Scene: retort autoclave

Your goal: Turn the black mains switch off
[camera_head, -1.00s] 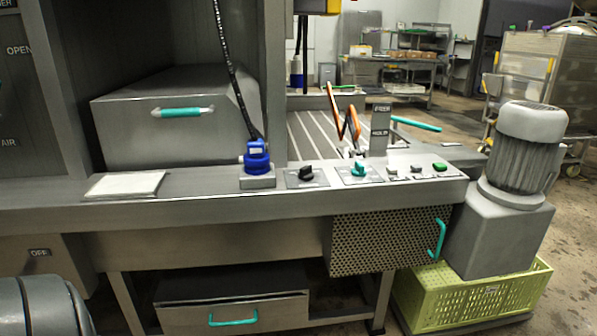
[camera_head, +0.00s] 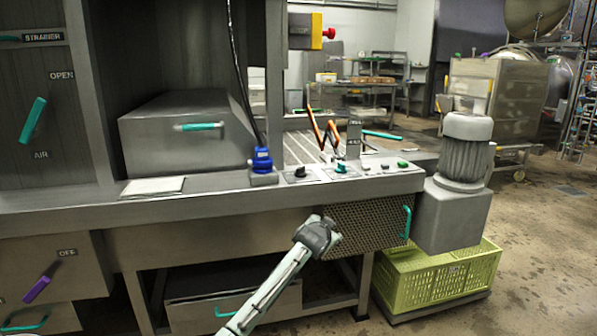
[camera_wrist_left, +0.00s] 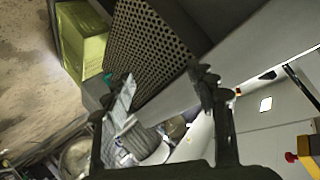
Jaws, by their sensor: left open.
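A black rotary knob (camera_head: 300,172), which looks like the mains switch, sits on a small plate on the sloped grey control panel (camera_head: 225,183), between the blue plug (camera_head: 262,160) and a turquoise knob (camera_head: 342,167). Its exact setting is too small to read. My left gripper (camera_head: 328,236) is in front of and below the panel, near the perforated box, apart from the knob. In the left wrist view the left gripper (camera_wrist_left: 165,86) has its fingers spread with nothing between them. The knob cannot be made out there. My right gripper is not in view.
A perforated box (camera_head: 370,226) with a turquoise handle hangs under the panel. A motor (camera_head: 466,150) stands at its right end above a yellow-green crate (camera_head: 440,280). White and green buttons (camera_head: 402,163) lie right of the knobs. Open floor lies right.

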